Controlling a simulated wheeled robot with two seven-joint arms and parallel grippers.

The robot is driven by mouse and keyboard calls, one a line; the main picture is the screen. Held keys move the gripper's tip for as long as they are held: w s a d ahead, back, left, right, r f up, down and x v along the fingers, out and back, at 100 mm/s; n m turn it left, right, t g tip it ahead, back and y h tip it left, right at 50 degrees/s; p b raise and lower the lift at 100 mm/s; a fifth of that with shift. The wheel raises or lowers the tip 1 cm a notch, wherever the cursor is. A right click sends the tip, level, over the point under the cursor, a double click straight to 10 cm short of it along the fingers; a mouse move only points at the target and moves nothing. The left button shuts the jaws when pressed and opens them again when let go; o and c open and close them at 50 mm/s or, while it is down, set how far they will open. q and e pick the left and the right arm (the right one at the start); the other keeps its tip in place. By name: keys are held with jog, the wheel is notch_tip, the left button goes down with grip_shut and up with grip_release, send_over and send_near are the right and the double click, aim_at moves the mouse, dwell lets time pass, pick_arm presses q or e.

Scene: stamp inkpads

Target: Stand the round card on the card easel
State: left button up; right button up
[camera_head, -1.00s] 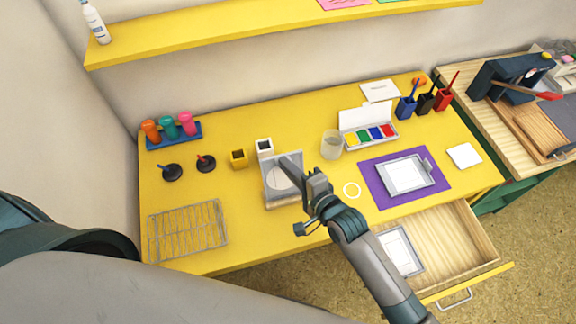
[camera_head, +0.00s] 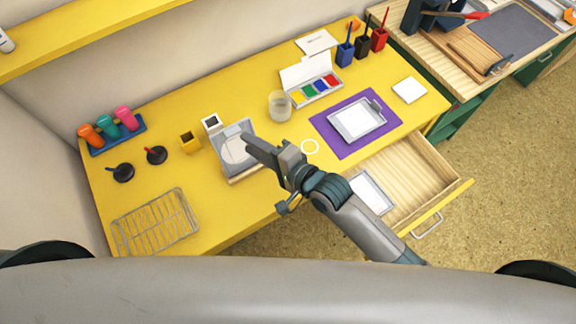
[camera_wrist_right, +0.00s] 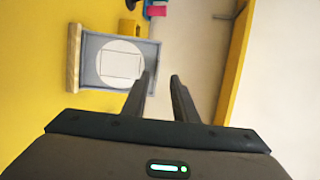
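The round white card (camera_head: 236,149) stands leaning on the grey card easel (camera_head: 221,135), which has a wooden ledge along its front. In the right wrist view the round card (camera_wrist_right: 120,52) shows a thin square outline and lies against the back plate of the easel (camera_wrist_right: 88,60). My right gripper (camera_head: 248,142) is just to the right of the easel in the head view. In the wrist view its two fingers (camera_wrist_right: 160,78) are apart with nothing between them, clear of the card. My left gripper is not in view.
A wire rack (camera_head: 155,225), two stamps, a yellow cup (camera_head: 190,142) and a white cup (camera_head: 212,123) stand left of or behind the easel. A glass jar (camera_head: 279,106), a paint box (camera_head: 312,85) and a purple mat (camera_head: 330,137) are to the right. The drawer (camera_head: 410,175) is open.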

jog(key=b+v, duration=0.2)
jog(key=v, duration=1)
jog(key=shift+b, duration=0.4)
jog(key=shift+s+d, duration=0.1)
dwell(0.5)
